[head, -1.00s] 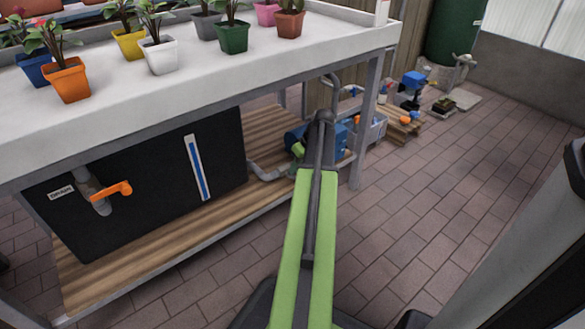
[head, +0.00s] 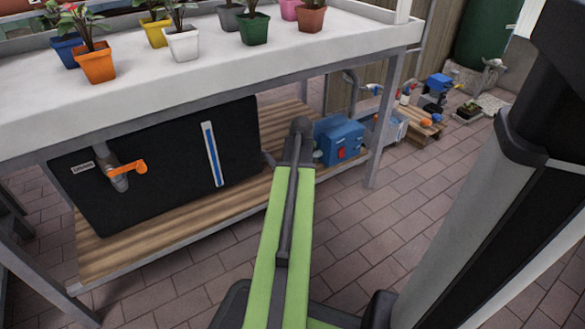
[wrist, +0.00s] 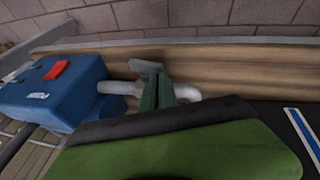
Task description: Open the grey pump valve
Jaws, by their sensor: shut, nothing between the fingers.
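The grey pump valve handle (wrist: 146,68) shows in the wrist view as a flat grey lever on a pale pipe (wrist: 118,87). The pipe runs from the blue pump (wrist: 60,88) with its red switch. The pump also shows in the head view (head: 340,138), on the wooden lower shelf. My gripper (wrist: 157,82) is shut and empty, its dark green fingers reaching up to the handle. They overlap the handle's lower part and hide some of the valve; I cannot tell whether they touch. In the head view my arm hides the valve and gripper.
A black tank (head: 160,170) with an orange drain handle (head: 128,168) stands left on the lower shelf (head: 175,236). The white bench top (head: 330,45) with potted plants is overhead. A bench leg (head: 383,125) stands right of the pump. The brick floor (head: 375,235) in front is clear.

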